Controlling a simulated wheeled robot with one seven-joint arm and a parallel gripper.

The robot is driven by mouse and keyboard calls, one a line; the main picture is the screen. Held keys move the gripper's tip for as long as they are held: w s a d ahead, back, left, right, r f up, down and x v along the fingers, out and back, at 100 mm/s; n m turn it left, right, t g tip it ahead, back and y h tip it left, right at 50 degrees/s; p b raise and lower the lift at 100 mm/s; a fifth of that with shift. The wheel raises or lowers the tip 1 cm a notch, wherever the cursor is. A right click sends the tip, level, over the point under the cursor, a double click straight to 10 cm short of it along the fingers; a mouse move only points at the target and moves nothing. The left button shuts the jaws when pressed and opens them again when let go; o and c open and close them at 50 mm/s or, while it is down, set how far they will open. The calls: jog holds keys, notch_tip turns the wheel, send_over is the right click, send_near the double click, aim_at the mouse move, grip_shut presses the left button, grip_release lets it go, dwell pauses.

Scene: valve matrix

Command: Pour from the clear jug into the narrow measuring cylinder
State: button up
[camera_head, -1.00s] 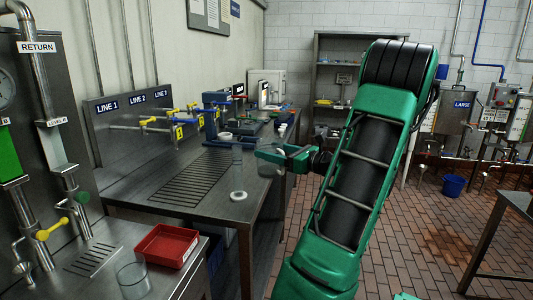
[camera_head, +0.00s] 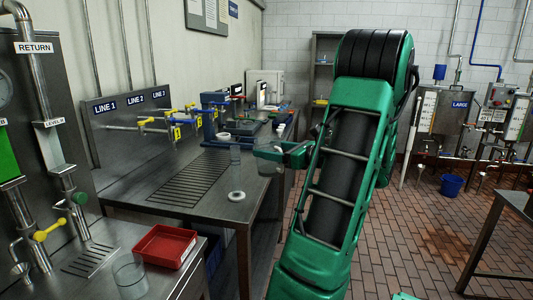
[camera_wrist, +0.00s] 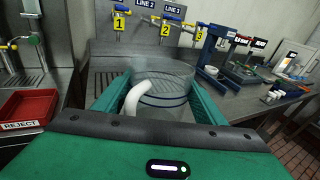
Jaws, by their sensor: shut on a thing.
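My gripper (camera_head: 270,151) is shut on the clear jug (camera_head: 267,168), which hangs just off the bench's right edge in the head view. In the wrist view the jug (camera_wrist: 172,90) sits between my green fingers, with blue rings and a curved white piece at its left. Its fill level is unclear. The narrow measuring cylinder (camera_head: 236,163) is faint and clear, upright on a round white foot on the steel bench (camera_head: 160,205). It stands just left of the jug with a small gap. I cannot make it out in the wrist view.
A red reject tray (camera_head: 163,246) and a clear beaker (camera_head: 130,277) are on the near-left counter. Numbered taps (camera_head: 160,122) line the panel behind a drain grate (camera_head: 190,178). A blue stand (camera_head: 210,118) is farther back. Bare bench lies around the cylinder's foot.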

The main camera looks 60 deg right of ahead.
jog(key=shift+w+a+g, duration=0.15)
jog(key=shift+w+g, duration=0.15)
jog(key=shift+w, duration=0.1)
jog(key=shift+w+a+r+n+g, duration=0.15)
jog(key=shift+w+r+n+g, duration=0.15)
jog(key=shift+r, duration=0.1)
dwell(0.6)
jog(key=shift+w+a+r+n+g+h, duration=0.1)
jog(key=shift+w+a+r+n+g, duration=0.25)
jog(key=shift+w+g, duration=0.35)
jog(key=shift+w+a+r+n+g+h, duration=0.1)
jog(key=shift+w+a+r+g, duration=0.1)
jog(key=shift+w+r+g, duration=0.35)
jog(key=shift+w+a+r+n+g+h, duration=0.1)
jog(key=shift+w+a+r+n+g, duration=0.15)
jog(key=shift+w+g, duration=0.55)
dwell(2.9)
jog(key=shift+w+a+r+g, duration=0.15)
jog(key=shift+w+r+g, duration=0.2)
jog(key=shift+g, duration=0.3)
dwell(0.3)
jog(key=shift+r+n+g+h, duration=0.3)
jog(key=shift+g+h, duration=0.1)
jog(key=shift+g, duration=0.2)
